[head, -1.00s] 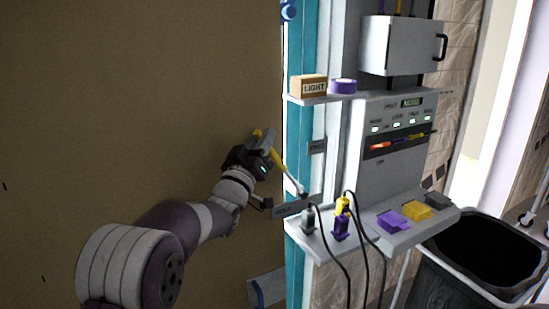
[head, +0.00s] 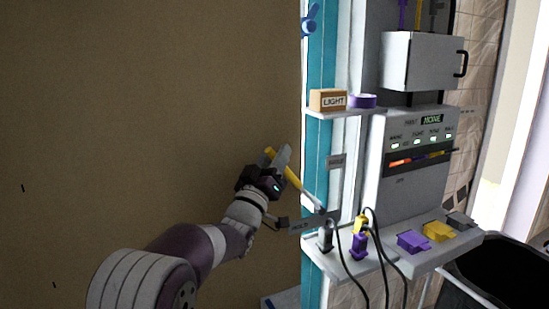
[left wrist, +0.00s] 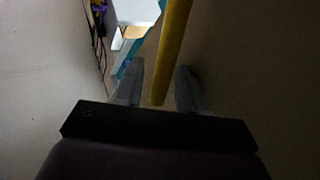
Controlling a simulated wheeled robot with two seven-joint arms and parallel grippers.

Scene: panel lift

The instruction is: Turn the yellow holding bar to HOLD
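The yellow holding bar (head: 293,177) slants from its upper left end down right to a grey joint near the teal post. A grey plate (head: 307,224), probably the HOLD label, lies below the bar. Another small grey label (head: 336,161) is higher on the post; its word is hard to read. My left gripper (head: 282,161) is at the bar's upper part. In the left wrist view the bar (left wrist: 176,45) runs between the two spread fingers (left wrist: 159,78), with a gap visible on the left side. My right gripper is out of view.
A large brown panel (head: 140,100) fills the left. On the right are a shelf with a LIGHT box (head: 328,100) and purple roll (head: 362,101), a grey control unit (head: 415,180), a lower shelf with plugs and cables (head: 359,245), and a black bin (head: 510,265).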

